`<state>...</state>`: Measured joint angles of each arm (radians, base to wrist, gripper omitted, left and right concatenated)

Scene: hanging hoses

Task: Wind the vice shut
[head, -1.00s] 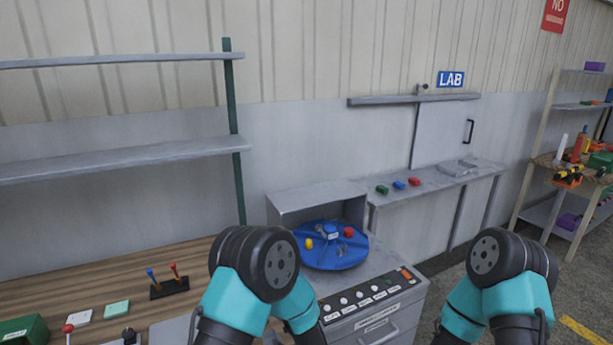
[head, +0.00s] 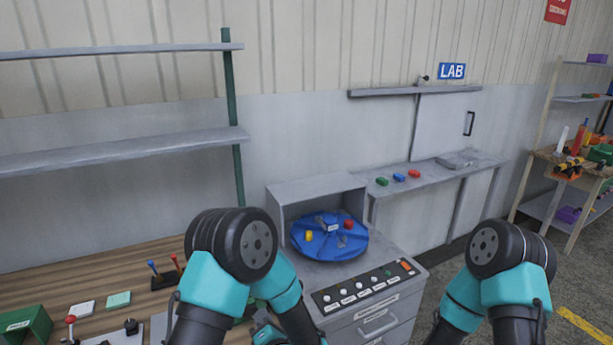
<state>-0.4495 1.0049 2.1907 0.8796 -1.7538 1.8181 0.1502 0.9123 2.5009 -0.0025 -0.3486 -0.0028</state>
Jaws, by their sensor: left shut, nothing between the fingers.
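I cannot make out a vice or its handle in the head view. My left arm comes in at the lower middle, its elbow over the wooden bench (head: 130,263). Only a small teal part of my left gripper (head: 266,332) end shows, low behind the forearm; its fingertips are hidden. The gripper is shut with nothing in it. My right arm stands at the lower right, and its gripper is out of view.
A grey cabinet (head: 376,318) with buttons carries a blue turntable (head: 328,238) with yellow and red pieces. The bench holds two levers (head: 165,272), a green box (head: 25,325) and small plates. A grey shelf (head: 440,172) holds small coloured blocks.

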